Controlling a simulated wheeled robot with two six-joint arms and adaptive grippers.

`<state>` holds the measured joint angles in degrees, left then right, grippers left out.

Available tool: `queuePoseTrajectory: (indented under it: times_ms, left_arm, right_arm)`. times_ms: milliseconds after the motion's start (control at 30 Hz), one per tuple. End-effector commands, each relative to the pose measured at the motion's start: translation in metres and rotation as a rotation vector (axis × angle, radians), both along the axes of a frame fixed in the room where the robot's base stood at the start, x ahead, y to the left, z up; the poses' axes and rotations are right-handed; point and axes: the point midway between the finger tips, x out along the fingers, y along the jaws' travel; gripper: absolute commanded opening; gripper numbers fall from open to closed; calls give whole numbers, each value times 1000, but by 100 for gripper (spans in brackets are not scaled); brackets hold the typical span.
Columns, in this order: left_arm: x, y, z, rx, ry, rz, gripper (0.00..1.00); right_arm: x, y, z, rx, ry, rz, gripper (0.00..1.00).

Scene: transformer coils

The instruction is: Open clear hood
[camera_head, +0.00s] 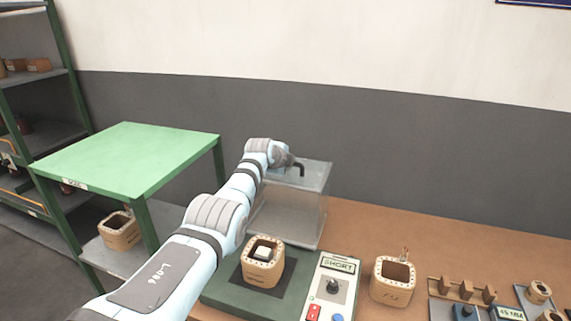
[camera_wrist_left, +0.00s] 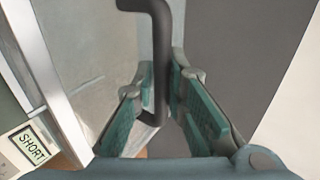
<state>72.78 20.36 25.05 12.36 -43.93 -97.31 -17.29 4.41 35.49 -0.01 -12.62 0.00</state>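The clear hood (camera_head: 285,222) stands tilted up at the back of a green base (camera_head: 222,291). A wooden coil box (camera_head: 263,269) with a pale block in it stands uncovered on the base's dark pad. My left arm reaches over to the hood, and its gripper is mostly hidden behind the wrist in the head view. In the left wrist view the dark handle (camera_wrist_left: 161,50) of the hood passes between the teal-padded fingers of my left gripper (camera_wrist_left: 161,82), which look closed on it. My right gripper is not in view.
A control panel reading SHORT (camera_head: 341,264) with a knob and buttons stands right of the coil box. Another wooden box (camera_head: 393,281) and a wooden rack (camera_head: 462,290) are further right. A green table (camera_head: 130,155) and a shelf (camera_head: 35,77) stand left. A wall is behind.

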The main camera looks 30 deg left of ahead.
Motion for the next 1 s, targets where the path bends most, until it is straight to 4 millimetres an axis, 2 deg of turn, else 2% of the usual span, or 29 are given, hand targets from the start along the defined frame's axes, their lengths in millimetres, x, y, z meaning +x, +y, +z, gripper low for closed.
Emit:
queuePoseTrajectory:
  times_ms: [33,100,567,767,1000]
  left_arm:
    - [0,-1,-1,0,2,-1,22]
    - [-1,0,-1,0,2,1,31]
    - [-6,4,5,4,-2,5,31]
    - [-30,-4,20,7,-1,3,31]
    - [-77,-16,54,6,-1,2,31]
  right_arm:
    - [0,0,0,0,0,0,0]
    - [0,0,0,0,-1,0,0]
    - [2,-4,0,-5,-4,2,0]
    - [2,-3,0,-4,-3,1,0]
    - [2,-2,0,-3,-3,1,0]
